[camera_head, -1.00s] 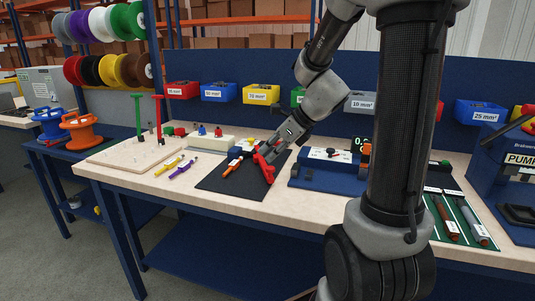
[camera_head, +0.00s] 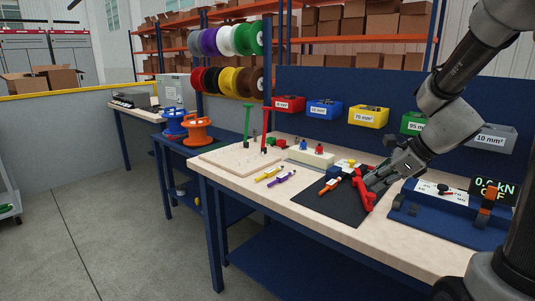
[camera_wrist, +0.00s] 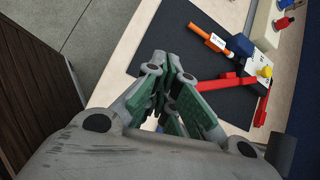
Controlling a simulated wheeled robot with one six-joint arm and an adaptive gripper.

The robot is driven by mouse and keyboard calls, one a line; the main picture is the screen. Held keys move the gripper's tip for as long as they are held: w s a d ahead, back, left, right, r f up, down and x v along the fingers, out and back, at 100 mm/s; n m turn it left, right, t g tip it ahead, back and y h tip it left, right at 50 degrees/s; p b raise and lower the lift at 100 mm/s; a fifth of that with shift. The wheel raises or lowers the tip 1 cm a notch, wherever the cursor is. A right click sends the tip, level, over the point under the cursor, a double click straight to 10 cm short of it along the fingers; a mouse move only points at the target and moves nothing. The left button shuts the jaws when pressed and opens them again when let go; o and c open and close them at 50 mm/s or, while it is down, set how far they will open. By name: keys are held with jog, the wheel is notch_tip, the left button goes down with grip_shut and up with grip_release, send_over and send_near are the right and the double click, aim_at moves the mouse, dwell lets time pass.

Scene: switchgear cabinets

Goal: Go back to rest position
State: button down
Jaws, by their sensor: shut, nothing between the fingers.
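My gripper (camera_head: 370,183) is low over the workbench, at the right side of the black mat (camera_head: 325,207). It also shows in the wrist view (camera_wrist: 172,88), where its fingers are shut with nothing between them. A red-handled tool (camera_head: 363,190) lies on the mat beside the fingers. It shows in the wrist view too (camera_wrist: 240,80), apart from the fingertips. An orange-handled tool (camera_head: 330,186) lies on the mat to the left of the red one.
Blue press device (camera_head: 440,215) stands right of the mat. Yellow (camera_head: 268,174) and purple (camera_head: 282,180) tools lie left of it. Coloured bins (camera_head: 368,116) hang behind. Wire spools (camera_head: 225,40) are at the back left. The floor at left (camera_head: 70,220) is open.

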jog(key=s+d+r+n+h, duration=0.1)
jog(key=s+r+n+h, duration=0.1)
jog(key=s+n, duration=0.8)
jog(key=s+d+r+n+g+h, duration=0.1)
jog(key=s+r+n, duration=0.4)
jog(key=s+n, duration=0.6)
jog(key=d+n+h, duration=0.1)
jog(key=n+h, duration=0.1)
jog(key=n, duration=0.1)
jog(key=shift+d, duration=0.15)
jog(key=shift+d+g, duration=0.1)
jog(key=shift+g, duration=0.2)
